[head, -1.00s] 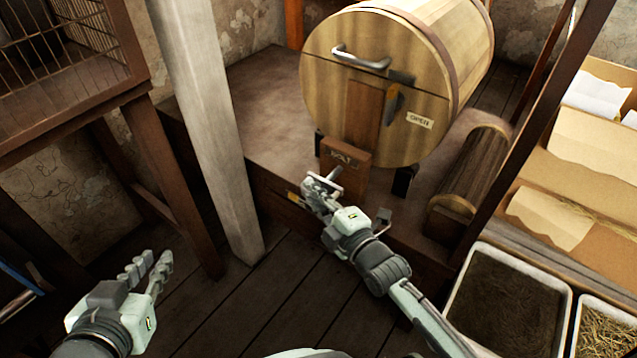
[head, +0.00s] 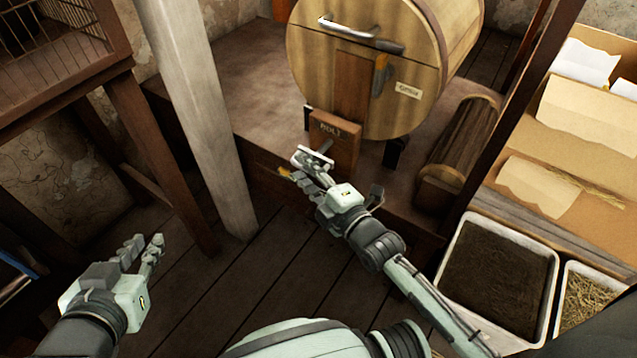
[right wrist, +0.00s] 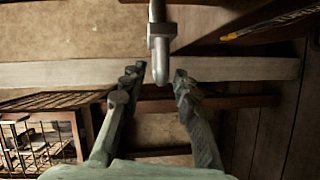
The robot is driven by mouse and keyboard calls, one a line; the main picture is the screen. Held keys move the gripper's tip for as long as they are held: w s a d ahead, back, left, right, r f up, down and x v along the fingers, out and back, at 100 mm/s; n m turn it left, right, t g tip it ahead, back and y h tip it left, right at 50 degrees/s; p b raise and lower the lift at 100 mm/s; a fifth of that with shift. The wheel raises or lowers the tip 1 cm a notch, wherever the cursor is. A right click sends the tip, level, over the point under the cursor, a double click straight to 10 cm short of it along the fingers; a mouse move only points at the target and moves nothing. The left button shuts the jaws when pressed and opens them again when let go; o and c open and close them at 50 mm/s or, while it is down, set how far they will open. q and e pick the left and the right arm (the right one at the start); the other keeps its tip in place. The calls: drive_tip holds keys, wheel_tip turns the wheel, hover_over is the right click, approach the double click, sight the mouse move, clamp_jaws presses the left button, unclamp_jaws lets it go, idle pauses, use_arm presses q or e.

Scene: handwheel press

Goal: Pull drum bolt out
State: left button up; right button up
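The drum (head: 345,85) is a wooden barrel lying on its side, its round face towards me. Below it stands a brown wooden block (head: 335,138) with a label that seems to read BOLT. A grey metal bolt handle (head: 313,159) sticks out of the block's front. In the right wrist view the handle (right wrist: 161,40) comes down from the top, its rounded end between my fingertips. My right gripper (right wrist: 156,74) is open, with a gap on each side of the handle. My left gripper (head: 143,243) is open and empty at the lower left, far from the drum.
A wooden post (head: 195,120) stands left of the platform (head: 262,108). Trays of soil (head: 497,278) and straw (head: 588,305) are at the right. The floor in front is clear.

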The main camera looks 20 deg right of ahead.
drive_tip(key=f+v, duration=0.1)
drive_tip(key=v, duration=1)
drive_tip(key=shift+r, duration=0.5)
